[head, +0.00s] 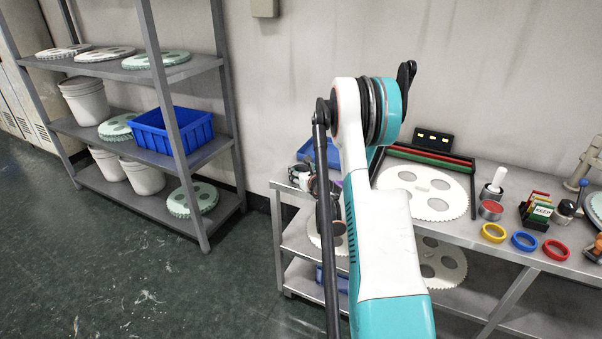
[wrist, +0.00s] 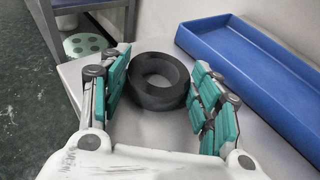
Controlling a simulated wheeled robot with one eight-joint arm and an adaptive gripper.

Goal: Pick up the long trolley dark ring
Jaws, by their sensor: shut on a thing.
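The dark ring (wrist: 160,98) is black and thick, with an open centre. In the wrist view it lies flat between the two fingers of my gripper (wrist: 162,76), at or just over the grey metal top (wrist: 235,140). The teal finger pads are shut on its outer sides. I cannot tell whether it is clear of the surface. In the head view my arm covers most of the gripper and I cannot make out the ring there.
A long blue tray (wrist: 250,65) lies right of the ring. In the head view, a bench (head: 480,238) carries a large pale toothed disc (head: 440,207) and yellow (head: 494,233), blue (head: 524,241) and red (head: 556,250) rings. A shelf rack (head: 203,155) stands left; open floor lies between.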

